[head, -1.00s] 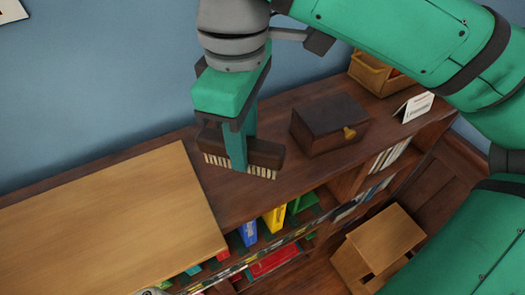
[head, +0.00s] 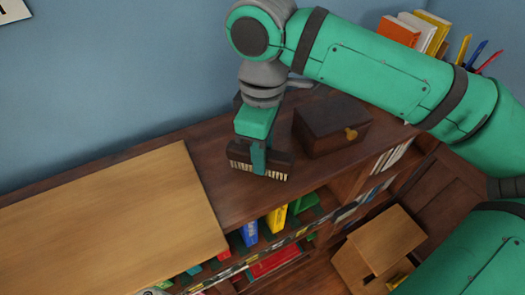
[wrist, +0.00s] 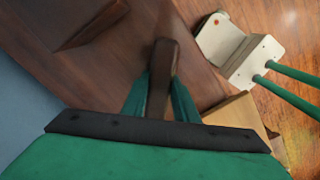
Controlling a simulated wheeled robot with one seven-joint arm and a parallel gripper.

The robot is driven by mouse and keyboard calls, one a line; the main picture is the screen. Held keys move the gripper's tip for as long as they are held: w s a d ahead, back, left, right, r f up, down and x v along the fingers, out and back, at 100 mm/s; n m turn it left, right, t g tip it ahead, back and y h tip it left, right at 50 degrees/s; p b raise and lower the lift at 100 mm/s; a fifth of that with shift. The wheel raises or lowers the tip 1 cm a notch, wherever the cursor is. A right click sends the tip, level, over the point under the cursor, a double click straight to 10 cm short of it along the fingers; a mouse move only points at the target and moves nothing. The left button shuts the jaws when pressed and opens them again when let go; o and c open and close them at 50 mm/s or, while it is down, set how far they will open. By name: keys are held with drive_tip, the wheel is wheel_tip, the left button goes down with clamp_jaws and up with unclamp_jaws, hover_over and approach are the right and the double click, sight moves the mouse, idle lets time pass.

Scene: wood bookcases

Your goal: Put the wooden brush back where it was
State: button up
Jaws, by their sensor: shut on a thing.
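The wooden brush (head: 280,160) has a dark wood back and pale bristles pointing down. My gripper (head: 258,160) is shut on the middle of the brush and holds it level, at or just above the dark wood top of the bookcase (head: 215,185). The head view does not show clearly whether the bristles touch the wood. In the wrist view, the brush (wrist: 163,70) shows as a dark bar between the green fingers (wrist: 162,100). Its near end is hidden by the gripper body.
A dark wooden box (head: 330,125) with a gold clasp stands close to the right of the brush. A light wood board (head: 110,210) covers the left of the top. Books (head: 275,218) fill the shelf below. A wooden crate (head: 385,240) is on the floor. A beige object (wrist: 235,45) is at right.

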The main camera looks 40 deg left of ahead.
drive_tip(key=shift+f, duration=0.1)
drive_tip(key=o, duration=1)
drive_tip(key=shift+o, duration=0.2)
wheel_tip(320, 180, up, 12)
idle(0.3)
